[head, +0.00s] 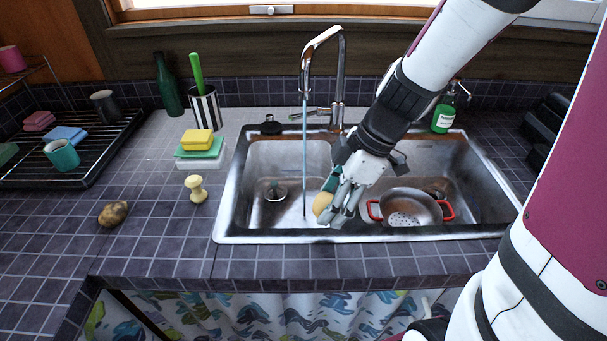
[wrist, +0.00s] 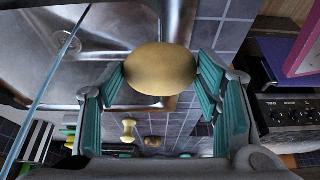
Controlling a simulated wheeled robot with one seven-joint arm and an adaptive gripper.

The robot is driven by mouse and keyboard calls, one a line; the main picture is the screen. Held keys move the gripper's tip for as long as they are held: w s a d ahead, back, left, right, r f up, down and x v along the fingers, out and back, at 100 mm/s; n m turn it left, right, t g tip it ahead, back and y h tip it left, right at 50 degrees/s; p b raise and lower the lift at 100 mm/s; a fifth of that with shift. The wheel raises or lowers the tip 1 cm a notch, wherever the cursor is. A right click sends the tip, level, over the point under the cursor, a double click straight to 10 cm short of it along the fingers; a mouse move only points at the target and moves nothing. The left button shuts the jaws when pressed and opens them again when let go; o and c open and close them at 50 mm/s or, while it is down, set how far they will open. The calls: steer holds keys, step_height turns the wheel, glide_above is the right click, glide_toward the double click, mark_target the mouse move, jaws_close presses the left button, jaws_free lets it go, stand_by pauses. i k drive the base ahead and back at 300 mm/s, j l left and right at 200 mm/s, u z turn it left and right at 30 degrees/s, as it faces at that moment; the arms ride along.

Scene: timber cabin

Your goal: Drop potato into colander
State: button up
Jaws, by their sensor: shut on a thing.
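My gripper (head: 338,203) is over the sink, near the divider between the two basins. It is shut on a smooth yellow-tan potato (head: 322,204). In the wrist view the potato (wrist: 161,69) sits between the teal finger pads. The colander (head: 404,207) is a metal bowl with holes in its bottom and red handles. It stands in the right basin, to the right of my gripper. A second, browner potato (head: 113,213) lies on the counter at the left.
The steel sink (head: 232,205) has a tall faucet (head: 341,80) with water running into the left basin. A wooden-looking brush (head: 196,188), stacked sponges (head: 199,142) and a striped cup (head: 205,108) stand left. A green soap bottle (head: 444,110) is behind the right basin.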

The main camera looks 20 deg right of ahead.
mark_target(411, 222)
steer(key=k, duration=1)
